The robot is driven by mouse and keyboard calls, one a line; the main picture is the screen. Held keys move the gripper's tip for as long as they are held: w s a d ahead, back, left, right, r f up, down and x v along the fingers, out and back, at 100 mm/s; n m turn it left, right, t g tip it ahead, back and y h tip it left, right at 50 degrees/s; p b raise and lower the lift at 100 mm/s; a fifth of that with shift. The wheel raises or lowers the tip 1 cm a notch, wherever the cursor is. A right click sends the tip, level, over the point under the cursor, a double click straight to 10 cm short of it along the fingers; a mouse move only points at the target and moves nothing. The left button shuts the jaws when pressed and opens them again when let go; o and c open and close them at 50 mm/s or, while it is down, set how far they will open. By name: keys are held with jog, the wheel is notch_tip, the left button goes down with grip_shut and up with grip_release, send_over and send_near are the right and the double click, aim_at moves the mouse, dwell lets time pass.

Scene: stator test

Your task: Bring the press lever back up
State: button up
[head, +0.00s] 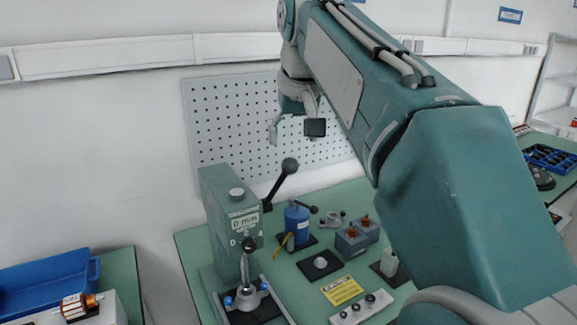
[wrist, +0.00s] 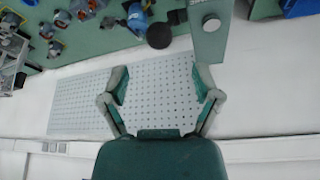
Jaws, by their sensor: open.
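The press (head: 230,215) is a green upright body at the left end of the green bench in the head view. Its lever (head: 280,183) angles up to the right and ends in a dark ball knob (head: 290,165). The knob also shows in the wrist view (wrist: 159,36), beyond and between my fingertips, beside the press body (wrist: 208,35). My gripper (head: 290,130) is open and empty, in front of the pegboard and above the knob. Its two spread fingers show in the wrist view (wrist: 161,85). Nothing touches the lever as far as I can see.
The pegboard (head: 215,110) stands on the wall behind. A blue bin (head: 45,285) sits at the left.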

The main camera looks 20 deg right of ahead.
aim_at(290, 159)
jog(key=x, duration=0.8)
grip_shut()
